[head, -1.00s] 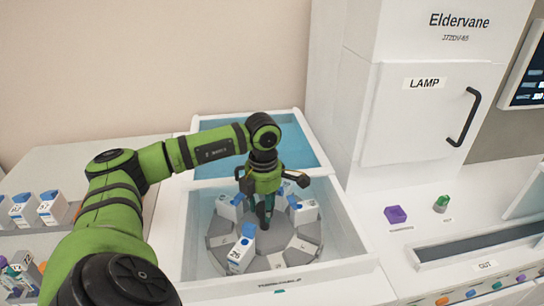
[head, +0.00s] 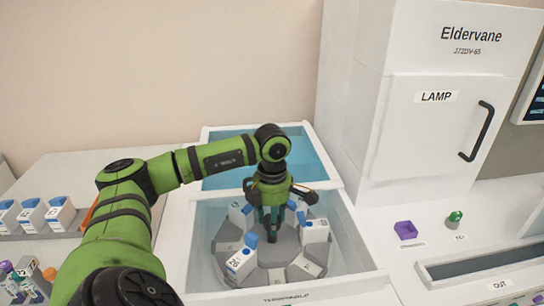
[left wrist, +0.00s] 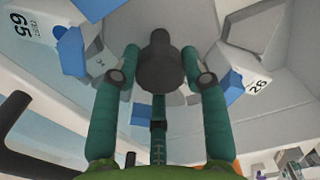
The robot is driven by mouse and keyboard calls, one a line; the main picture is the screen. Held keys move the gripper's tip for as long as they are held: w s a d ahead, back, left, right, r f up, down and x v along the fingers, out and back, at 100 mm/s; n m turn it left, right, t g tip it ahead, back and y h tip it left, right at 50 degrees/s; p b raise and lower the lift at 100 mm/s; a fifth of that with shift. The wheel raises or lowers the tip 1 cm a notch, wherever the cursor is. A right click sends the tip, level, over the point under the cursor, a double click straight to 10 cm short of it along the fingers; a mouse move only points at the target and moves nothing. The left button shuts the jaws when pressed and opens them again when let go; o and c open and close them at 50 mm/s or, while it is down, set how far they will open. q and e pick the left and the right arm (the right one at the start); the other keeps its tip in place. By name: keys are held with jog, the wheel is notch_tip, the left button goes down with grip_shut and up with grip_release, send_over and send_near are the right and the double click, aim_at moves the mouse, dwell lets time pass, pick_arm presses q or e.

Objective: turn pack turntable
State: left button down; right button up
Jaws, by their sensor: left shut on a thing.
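The pack turntable is a grey round plate (head: 272,275) with wedge-shaped slots, inside a white open-topped bin. It carries several white packs with blue caps. Pack 26 (head: 242,262) is at the front left, and another pack (head: 315,231) is at the right. More packs at the back are partly hidden by my gripper. My left gripper (head: 271,222) points down over the turntable's middle and is shut on its dark central knob (left wrist: 165,62). The left wrist view shows the green fingers on either side of the knob, with pack 65 (left wrist: 30,25) at the left. My right gripper is not in view.
The bin's white walls (head: 362,240) surround the turntable closely. A blue tray (head: 225,172) lies behind it. A tall white lamp cabinet (head: 430,130) stands at the right, with a purple block (head: 406,231) and a green-topped piece (head: 454,219) before it. Packs (head: 32,214) stand at the left.

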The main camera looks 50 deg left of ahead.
pick_arm(q)
jog(key=c, duration=0.7)
grip_release()
jog(key=shift+o, duration=0.2)
notch_tip(320, 180, up, 12)
